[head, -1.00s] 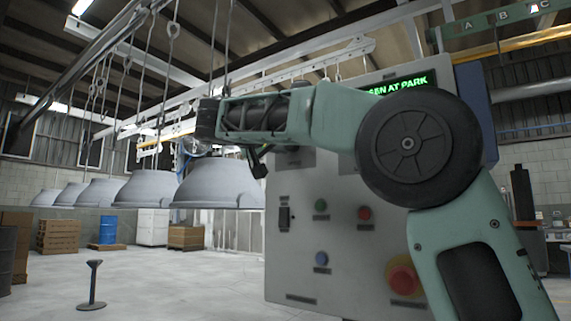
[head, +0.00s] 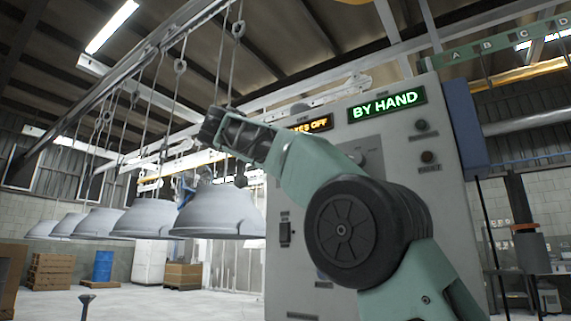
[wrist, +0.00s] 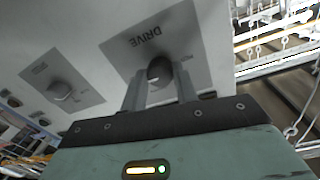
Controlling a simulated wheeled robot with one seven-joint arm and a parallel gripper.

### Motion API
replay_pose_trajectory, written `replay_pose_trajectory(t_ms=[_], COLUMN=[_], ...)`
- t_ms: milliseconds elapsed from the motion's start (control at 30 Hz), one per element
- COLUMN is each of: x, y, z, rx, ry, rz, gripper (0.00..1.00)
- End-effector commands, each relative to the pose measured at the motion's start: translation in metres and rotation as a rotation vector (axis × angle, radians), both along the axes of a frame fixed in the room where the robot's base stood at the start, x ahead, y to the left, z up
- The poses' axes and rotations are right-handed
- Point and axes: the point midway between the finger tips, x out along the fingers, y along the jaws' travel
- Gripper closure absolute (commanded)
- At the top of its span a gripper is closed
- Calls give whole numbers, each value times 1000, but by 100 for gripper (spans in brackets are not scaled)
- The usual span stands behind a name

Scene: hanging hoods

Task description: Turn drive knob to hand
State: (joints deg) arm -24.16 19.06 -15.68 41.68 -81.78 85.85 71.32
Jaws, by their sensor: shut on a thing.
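The control panel (head: 450,200) stands in front of me. Its green display (head: 388,104) reads "BY HAND". In the wrist view the drive knob (wrist: 160,72) sits on a grey plate (wrist: 152,38) marked DRIVE, which appears upside down. My gripper (wrist: 161,84) is shut on the drive knob, one finger on each side. The fingers partly cover the knob, and its pointer is hard to make out. In the head view my arm hides the drive knob and my fingertips.
A second knob (wrist: 60,90) is beside the drive plate. An amber display (head: 310,125) is partly covered by my arm. Several grey hoods (head: 217,213) hang left of the panel. A blue drum (head: 103,266) and pallets stand farther back.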

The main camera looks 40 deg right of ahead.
Motion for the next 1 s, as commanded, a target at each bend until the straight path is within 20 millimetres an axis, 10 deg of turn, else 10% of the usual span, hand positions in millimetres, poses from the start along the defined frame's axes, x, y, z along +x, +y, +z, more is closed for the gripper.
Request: replay_pose_trajectory(t_ms=[467, 500, 567, 1000], x=[0, 0, 0, -2], y=[0, 0, 0, 10], z=[-1, -1, -1, 0], rx=[7, 7, 7, 6], ry=[-15, -15, -15, -14], rz=[-1, -1, -1, 1], gripper=[93, 68, 51, 49])
